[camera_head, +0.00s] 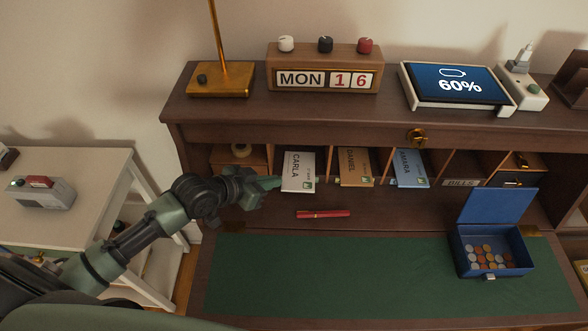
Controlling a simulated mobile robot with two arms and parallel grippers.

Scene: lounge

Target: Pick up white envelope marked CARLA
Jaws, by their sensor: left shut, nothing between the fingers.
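The white envelope marked CARLA (297,172) stands in a pigeonhole of the desk, second from the left, with a stamp at its lower edge. My left gripper (275,183) comes in from the left, just beside the envelope's left edge. Its fingers are shut and hold nothing. Whether the fingertips touch the envelope cannot be told. My right gripper is not in view.
A brown DANIEL envelope (355,168) and a blue AMARA envelope (410,169) stand in the pigeonholes to the right. A red pen (323,214) lies in front. An open blue coin box (464,262) stands on the right. The green desk mat (350,275) is mostly bare.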

